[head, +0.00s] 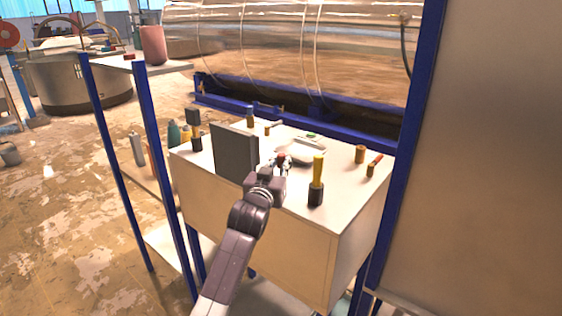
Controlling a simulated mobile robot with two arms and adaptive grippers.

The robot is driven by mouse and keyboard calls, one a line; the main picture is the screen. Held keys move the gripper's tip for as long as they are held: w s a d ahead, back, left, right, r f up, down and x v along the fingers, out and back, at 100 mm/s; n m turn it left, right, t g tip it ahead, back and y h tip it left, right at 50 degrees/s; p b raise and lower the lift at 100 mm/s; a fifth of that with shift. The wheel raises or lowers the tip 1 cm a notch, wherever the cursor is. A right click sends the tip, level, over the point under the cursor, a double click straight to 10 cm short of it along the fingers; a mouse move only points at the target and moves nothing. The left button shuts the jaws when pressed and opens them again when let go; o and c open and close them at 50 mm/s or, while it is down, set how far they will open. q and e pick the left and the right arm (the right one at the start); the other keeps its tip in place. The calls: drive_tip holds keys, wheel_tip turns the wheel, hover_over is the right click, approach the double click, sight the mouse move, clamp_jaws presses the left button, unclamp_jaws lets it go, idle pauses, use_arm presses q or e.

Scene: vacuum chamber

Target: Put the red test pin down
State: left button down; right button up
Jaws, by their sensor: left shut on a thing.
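The red test pin (281,156) shows as a small red tip at the fingers of my left gripper (279,164). The gripper is shut on it, and the fingers and wrist hide most of the pin. The gripper is over the middle of the white cabinet top (290,195), between a dark grey upright panel (234,153) and a yellow-handled tool with a black base (317,182). I cannot tell whether the pin touches the top. My right gripper is not in view.
A pale device (303,149) stands just behind the gripper. A brown cylinder (360,154) and an orange-handled piece (374,164) stand at the right. Small bottles (173,134) crowd the left. Blue posts (160,160) flank the cabinet. The front right corner of the top is clear.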

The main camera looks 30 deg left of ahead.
use_arm(q)
drive_tip(key=shift+f, duration=0.1)
drive_tip(key=c, duration=1.8)
unclamp_jaws()
